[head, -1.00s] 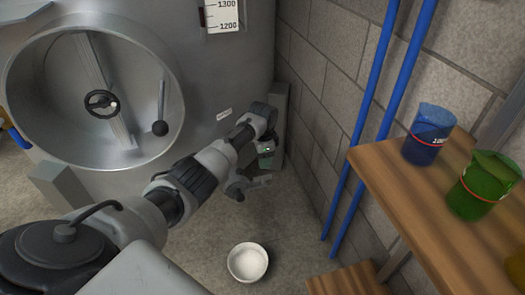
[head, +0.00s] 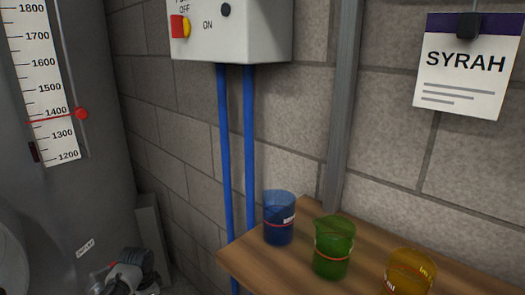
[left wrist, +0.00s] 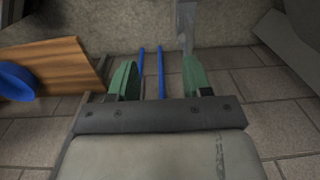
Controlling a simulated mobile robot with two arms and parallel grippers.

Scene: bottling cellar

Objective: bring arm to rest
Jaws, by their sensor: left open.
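My left gripper (left wrist: 157,80) shows in the left wrist view with its two green fingers spread apart and nothing between them. It hangs above the tiled floor, apart from the things around it. My right gripper is in neither view.
A wooden shelf (head: 247,252) carries blue (head: 279,220), green (head: 333,248) and yellow (head: 408,274) beakers. Blue pipes (head: 249,150) run down the wall from a switch box (head: 240,35). A grey tank (head: 100,110) stands at left. A SYRAH card (head: 465,75) hangs at right.

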